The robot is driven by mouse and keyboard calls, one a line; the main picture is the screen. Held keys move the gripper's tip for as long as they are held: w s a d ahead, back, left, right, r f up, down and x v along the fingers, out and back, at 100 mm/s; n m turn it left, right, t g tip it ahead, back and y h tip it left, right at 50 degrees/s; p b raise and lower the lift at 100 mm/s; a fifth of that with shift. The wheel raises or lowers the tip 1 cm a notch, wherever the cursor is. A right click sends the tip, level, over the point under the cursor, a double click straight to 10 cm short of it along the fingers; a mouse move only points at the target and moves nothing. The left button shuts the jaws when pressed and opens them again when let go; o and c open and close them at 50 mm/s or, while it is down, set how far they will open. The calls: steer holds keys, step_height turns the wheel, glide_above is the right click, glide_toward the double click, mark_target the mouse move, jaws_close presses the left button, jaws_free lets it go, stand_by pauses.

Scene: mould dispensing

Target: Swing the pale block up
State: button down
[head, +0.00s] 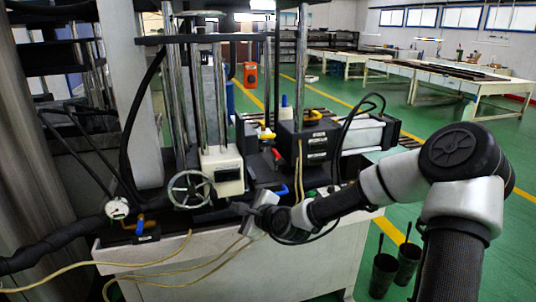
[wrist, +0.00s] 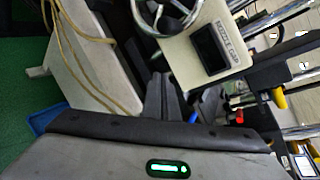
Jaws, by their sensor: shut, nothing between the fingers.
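The pale block (head: 222,171) is a cream box with a small dark display, beside a spoked metal handwheel (head: 189,189) on the machine. My gripper (head: 240,209) is in front of and a little below the block in the head view. In the wrist view its grey fingers (wrist: 163,92) are together and empty, near the block's lower left edge. I cannot tell whether they touch it.
Blue and red levers (head: 282,190) are just right of the block. Upright metal rods (head: 197,90) rise behind it. A pressure gauge (head: 117,208) and loose yellowish cables (head: 190,262) are at the left front. Two dark buckets (head: 383,275) stand on the green floor at right.

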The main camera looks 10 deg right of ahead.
steer(key=w+d+r+m+t+h+b, duration=0.1)
steer(key=w+d+r+m+t+h, duration=0.1)
steer(key=d+m, duration=0.4)
steer(key=w+d+r+m+t+h+b, duration=0.1)
steer(key=w+d+r+m+t+h, duration=0.1)
steer(key=d, duration=0.6)
step_height(320, 180, up, 3)
steer(key=w+m+t, duration=0.1)
steer(key=m+t, duration=0.1)
steer(key=m, duration=0.2)
steer(key=shift+d+m, duration=0.15)
steer(key=shift+m, duration=0.25)
steer(key=shift+r, duration=0.1)
glide_toward(264, 131)
steer(key=w+f, duration=0.3)
steer(key=shift+a+f, duration=0.25)
steer(key=shift+r, duration=0.35)
steer(key=shift+r, duration=0.1)
